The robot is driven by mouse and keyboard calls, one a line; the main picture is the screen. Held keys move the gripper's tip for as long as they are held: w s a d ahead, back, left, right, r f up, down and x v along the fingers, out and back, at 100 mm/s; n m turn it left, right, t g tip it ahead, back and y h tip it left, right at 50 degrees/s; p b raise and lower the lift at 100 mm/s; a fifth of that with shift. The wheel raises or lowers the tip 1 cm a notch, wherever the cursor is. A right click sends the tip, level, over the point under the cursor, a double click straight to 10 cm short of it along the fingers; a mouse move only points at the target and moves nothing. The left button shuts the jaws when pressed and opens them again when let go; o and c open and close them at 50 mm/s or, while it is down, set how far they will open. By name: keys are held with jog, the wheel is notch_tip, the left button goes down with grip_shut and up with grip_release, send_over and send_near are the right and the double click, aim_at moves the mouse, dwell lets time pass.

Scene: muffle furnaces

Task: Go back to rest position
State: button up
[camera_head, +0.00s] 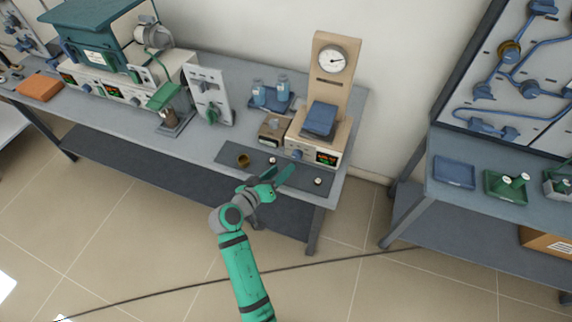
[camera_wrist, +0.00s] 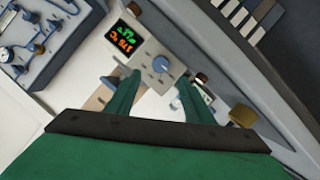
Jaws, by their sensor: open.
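My green arm reaches up from the bottom of the head view to the front of the grey bench. My gripper (camera_head: 282,178) is over the front right part of the bench, in front of the beige instrument with the round gauge (camera_head: 333,59). In the wrist view my gripper's two green fingers (camera_wrist: 160,95) stand apart with nothing between them. Beyond them is the instrument's front panel (camera_wrist: 150,62) with a blue knob and a lit display. I cannot tell the exact height of the gripper above the bench.
A dark mat (camera_head: 230,155) under the gripper carries a small brass cup (camera_head: 243,160) and small knobs. A blue tray with bottles (camera_head: 270,98) stands behind. Furnace equipment (camera_head: 95,45) fills the bench's left. A second bench (camera_head: 455,172) stands right, across a floor gap. A cable (camera_head: 170,290) crosses the floor.

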jog(key=shift+v, duration=0.9)
jog(key=shift+w+f, duration=0.1)
jog(key=shift+w, duration=0.05)
